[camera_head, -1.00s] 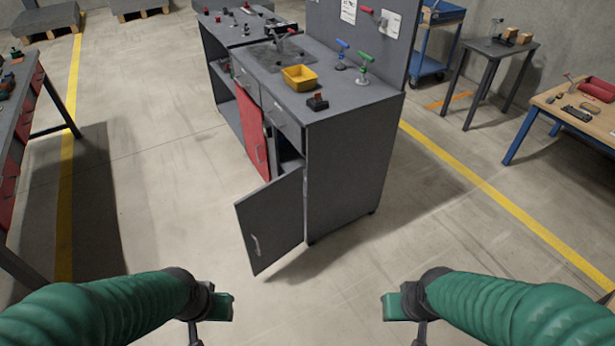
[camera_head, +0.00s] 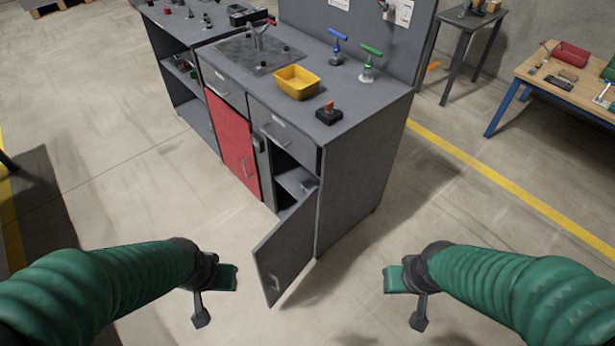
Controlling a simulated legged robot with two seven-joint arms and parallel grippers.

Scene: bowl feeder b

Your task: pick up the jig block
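No object in view can be named the jig block with certainty. A small dark block with an orange-red top (camera_head: 328,113) stands on the near right corner of the grey workbench top (camera_head: 362,112). A yellow bin (camera_head: 297,82) stands behind it to the left. My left gripper (camera_head: 212,295) is at the lower left, in front of the bench and well apart from it. My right gripper (camera_head: 408,298) is at the lower right, also apart from everything.
A grey cabinet door (camera_head: 285,250) stands open toward me between my grippers. The red door (camera_head: 232,145) beside it looks shut. Blue (camera_head: 337,45) and green (camera_head: 369,66) handled clamps stand at the bench's back. A wooden-topped table (camera_head: 565,92) is at right. The floor nearby is clear.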

